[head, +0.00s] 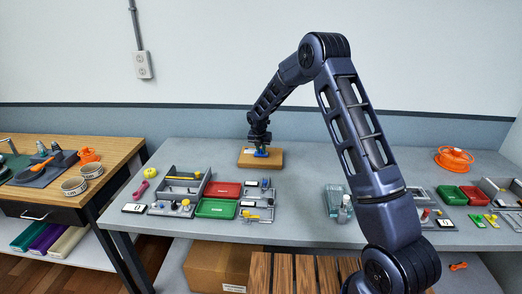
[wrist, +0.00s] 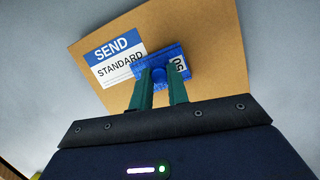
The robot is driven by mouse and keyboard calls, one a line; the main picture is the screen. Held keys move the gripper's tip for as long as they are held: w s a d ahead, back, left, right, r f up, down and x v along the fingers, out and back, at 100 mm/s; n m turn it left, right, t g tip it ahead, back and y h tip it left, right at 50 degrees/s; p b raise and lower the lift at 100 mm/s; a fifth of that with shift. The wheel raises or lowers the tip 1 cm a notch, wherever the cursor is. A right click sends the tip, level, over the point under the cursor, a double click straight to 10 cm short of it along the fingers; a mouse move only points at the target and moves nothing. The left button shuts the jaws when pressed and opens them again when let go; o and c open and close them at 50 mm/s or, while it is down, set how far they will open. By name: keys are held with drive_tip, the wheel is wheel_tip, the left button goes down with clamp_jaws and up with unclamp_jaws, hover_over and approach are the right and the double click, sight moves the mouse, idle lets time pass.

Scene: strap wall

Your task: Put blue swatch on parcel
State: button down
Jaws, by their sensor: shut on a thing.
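My gripper (wrist: 160,92) is shut on the blue swatch (wrist: 148,66), with its green fingers on either side of the swatch's raised middle part. The parcel (wrist: 205,38) is a brown box with a blue and white label reading SEND STANDARD. In the wrist view the swatch lies over the parcel and covers a corner of the label; I cannot tell if it touches. In the head view my gripper (head: 259,148) points down over the parcel (head: 246,161), with the blue swatch (head: 261,154) at its tip, at the back of the grey table.
In front of the parcel are a red tray (head: 222,190), a green tray (head: 216,208) and a grey organiser (head: 180,187). A clear container (head: 338,203) stands to the right. An orange reel (head: 454,159) is at the far right. The table around the parcel is clear.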

drive_tip(key=shift+f, duration=0.1)
drive_tip(key=c, duration=1.4)
unclamp_jaws()
drive_tip(key=shift+o, duration=0.2)
drive_tip(key=v, duration=1.2)
